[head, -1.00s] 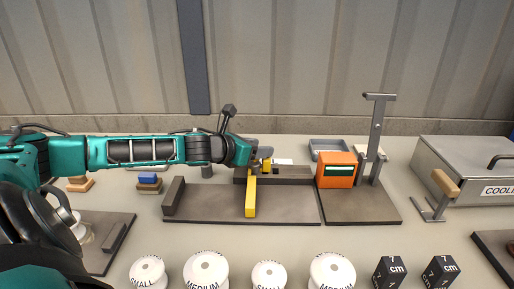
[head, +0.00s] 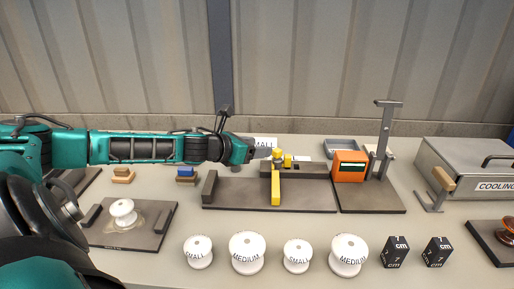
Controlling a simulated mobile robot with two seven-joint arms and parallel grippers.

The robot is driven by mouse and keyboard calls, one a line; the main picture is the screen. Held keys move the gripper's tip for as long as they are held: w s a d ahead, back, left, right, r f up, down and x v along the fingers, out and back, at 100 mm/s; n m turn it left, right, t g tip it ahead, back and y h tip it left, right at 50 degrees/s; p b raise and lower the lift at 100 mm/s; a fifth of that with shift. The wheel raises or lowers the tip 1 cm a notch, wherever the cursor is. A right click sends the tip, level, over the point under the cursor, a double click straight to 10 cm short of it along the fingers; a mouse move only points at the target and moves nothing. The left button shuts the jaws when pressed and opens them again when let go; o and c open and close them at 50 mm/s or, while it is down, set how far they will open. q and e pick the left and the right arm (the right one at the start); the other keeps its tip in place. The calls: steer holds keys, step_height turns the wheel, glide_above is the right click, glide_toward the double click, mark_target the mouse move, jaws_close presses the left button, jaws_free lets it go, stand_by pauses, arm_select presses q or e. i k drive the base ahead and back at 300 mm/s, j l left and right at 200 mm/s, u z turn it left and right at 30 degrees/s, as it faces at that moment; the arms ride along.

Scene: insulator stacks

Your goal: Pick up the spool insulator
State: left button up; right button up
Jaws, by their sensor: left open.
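White spool insulators stand in a row along the front of the table: a small one (head: 198,252), a medium one (head: 246,253), a second small one (head: 297,253) and a second medium one (head: 348,256). Another white spool (head: 123,212) stands on a dark plate (head: 155,232) at the left, with a glossy patch around its foot. My left gripper (head: 265,153) is open and empty at the back, beside the yellow-armed fixture (head: 276,188), well away from the spools. Its fingertips partly overlap the yellow knob, so contact is unclear. My right gripper is out of view.
An orange box (head: 348,166) and a grey lever stand (head: 385,140) are right of the fixture. A metal cooling box (head: 465,165) is far right. Two black cm cubes (head: 395,251) (head: 438,251) stand right of the spools. Small wooden blocks (head: 122,176) sit behind the left plate.

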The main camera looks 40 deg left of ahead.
mark_target(198, 248)
steer(key=k+l, duration=0.8)
steer(key=l, duration=0.2)
